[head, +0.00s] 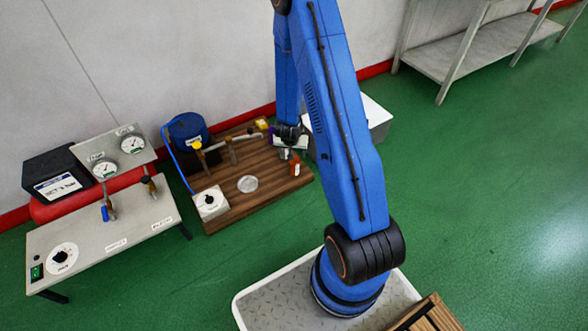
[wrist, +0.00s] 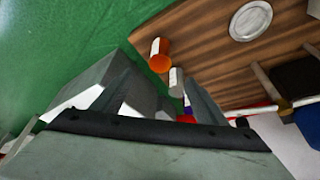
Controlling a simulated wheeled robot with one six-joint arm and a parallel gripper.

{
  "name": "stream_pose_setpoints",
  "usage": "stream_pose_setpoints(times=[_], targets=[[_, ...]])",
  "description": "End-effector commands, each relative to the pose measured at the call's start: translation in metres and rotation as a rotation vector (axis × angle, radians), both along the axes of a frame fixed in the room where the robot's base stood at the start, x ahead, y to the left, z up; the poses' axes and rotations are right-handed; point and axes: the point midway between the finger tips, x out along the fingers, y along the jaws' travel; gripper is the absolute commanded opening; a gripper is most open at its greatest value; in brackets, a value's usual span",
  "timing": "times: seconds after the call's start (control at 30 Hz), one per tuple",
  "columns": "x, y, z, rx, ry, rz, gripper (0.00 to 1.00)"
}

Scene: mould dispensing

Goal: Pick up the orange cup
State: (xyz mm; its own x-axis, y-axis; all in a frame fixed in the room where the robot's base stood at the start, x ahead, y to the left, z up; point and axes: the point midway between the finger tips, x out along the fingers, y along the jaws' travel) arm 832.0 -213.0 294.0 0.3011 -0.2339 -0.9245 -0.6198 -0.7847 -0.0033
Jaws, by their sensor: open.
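The orange cup (head: 296,169) stands near the right edge of the wooden board, just below my gripper (head: 288,143) in the head view. In the wrist view the orange cup (wrist: 160,63) shows a pale patch on its side and lies just beyond the tips of my gripper (wrist: 158,76). The two fingers are spread apart with nothing held between them. I cannot tell the exact height of the fingers over the board.
A pale box (head: 375,118) stands behind my arm.

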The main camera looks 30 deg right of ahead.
Motion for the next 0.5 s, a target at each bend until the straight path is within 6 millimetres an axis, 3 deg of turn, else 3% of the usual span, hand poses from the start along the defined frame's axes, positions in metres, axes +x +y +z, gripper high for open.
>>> stream_pose_setpoints(times=[0.5], targets=[[0.015, -0.015, -0.054, -0.003, 0.004, -0.005, 0.66]])
